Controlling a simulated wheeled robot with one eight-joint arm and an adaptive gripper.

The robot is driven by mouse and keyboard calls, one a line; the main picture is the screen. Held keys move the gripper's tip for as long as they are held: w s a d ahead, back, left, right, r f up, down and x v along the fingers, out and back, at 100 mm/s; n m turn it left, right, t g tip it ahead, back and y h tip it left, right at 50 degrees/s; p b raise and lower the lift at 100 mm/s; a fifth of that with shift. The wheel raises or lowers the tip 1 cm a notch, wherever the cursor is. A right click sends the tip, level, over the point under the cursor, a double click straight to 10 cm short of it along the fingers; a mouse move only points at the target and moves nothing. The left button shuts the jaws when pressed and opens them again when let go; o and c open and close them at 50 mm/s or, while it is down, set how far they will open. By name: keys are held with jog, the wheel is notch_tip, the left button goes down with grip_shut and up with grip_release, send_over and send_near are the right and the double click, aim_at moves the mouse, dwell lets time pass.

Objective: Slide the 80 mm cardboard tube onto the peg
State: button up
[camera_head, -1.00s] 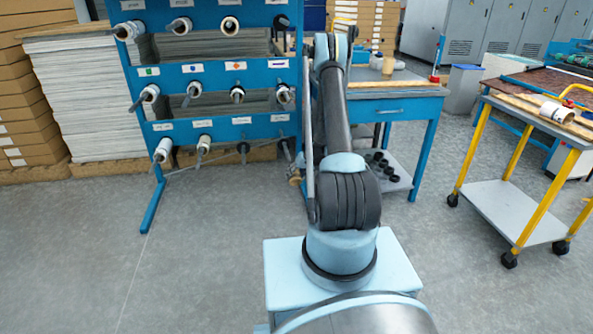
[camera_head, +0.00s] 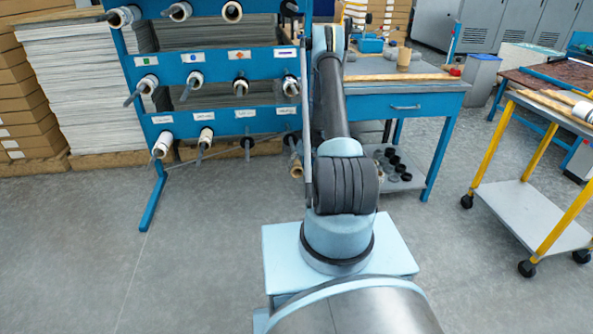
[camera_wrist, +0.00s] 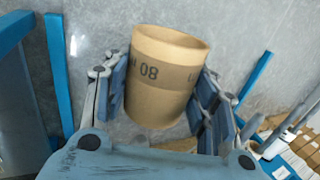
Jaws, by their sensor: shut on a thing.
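In the wrist view, a brown cardboard tube (camera_wrist: 160,85) printed with "80" sits between the fingers of my gripper (camera_wrist: 166,92). The fingers press on its two sides, and its open end faces up in the picture. In the head view, the tube (camera_head: 296,169) shows small beside my arm, close to the rack's lower right corner; my gripper is mostly hidden there. The blue rack (camera_head: 221,122) has rows of pegs. In its bottom row, one bare dark peg (camera_head: 247,147) stands out, and another peg (camera_head: 290,140) shows just above the tube. I cannot tell whether tube and peg touch.
Rolls fill many other pegs, including a white roll (camera_head: 162,145) at the lower left. A blue workbench (camera_head: 420,88) with black rings on its lower shelf stands right of my arm. A yellow-legged cart (camera_head: 527,208) is farther right. The floor at left is clear.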

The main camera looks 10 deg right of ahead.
aim_at(291, 142)
jog(key=shift+w+d, duration=0.35)
jog(key=shift+w, duration=12.45)
jog(key=o, duration=1.1)
jog(key=shift+d, duration=0.1)
